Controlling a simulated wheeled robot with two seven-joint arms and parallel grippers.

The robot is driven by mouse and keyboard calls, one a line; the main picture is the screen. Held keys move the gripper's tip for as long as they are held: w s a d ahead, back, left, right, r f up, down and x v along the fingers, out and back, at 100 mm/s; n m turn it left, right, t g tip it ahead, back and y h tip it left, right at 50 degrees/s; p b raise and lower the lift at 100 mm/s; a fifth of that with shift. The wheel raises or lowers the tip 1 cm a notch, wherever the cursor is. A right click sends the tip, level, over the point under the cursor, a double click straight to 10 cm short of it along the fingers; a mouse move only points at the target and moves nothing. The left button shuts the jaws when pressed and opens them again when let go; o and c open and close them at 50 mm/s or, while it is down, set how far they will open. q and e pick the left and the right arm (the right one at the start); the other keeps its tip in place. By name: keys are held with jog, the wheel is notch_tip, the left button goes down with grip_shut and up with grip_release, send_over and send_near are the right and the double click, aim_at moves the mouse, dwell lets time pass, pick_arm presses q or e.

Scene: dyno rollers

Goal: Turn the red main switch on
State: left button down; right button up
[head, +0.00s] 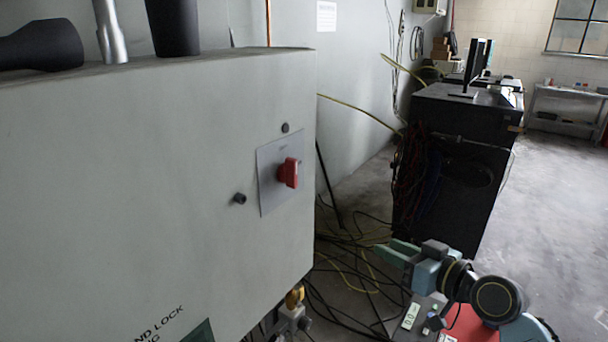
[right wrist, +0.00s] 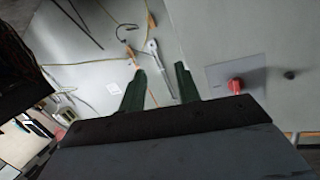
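The red main switch (head: 288,172) is a knob on a square grey plate (head: 268,190) near the right edge of the large grey cabinet's front. It also shows in the right wrist view (right wrist: 235,86), right of the fingers. I cannot tell its on or off position from any marking. My right gripper (head: 385,249) is to the right of the cabinet and lower than the switch, apart from it. In the right wrist view its two dark green fingers (right wrist: 160,72) stand apart with nothing held between them. My left gripper is not in view.
The grey cabinet (head: 130,180) fills the left, with dark cylindrical parts (head: 175,25) on top. Small dark knobs (head: 239,198) sit near the switch. Cables (head: 350,240) lie on the floor beside it. A black rack (head: 450,170) with a monitor stands behind. Open floor lies right.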

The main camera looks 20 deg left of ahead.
jog(key=s+a+r+n+g+y+p, duration=0.1)
jog(key=s+a+r+n+g+y, duration=0.15)
jog(key=r, duration=0.55)
jog(key=s+a+r+n+g+y+p, duration=0.1)
jog(key=s+a+r+n+y, duration=0.2)
jog(key=r, duration=0.5)
jog(key=h+p, duration=0.1)
jog(key=p, duration=0.1)
send_near(296, 166)
jog(key=x, duration=0.7)
jog(key=shift+a+r, duration=0.1)
jog(key=shift+w+a, duration=0.25)
jog(key=shift+a, duration=0.4)
grip_shut()
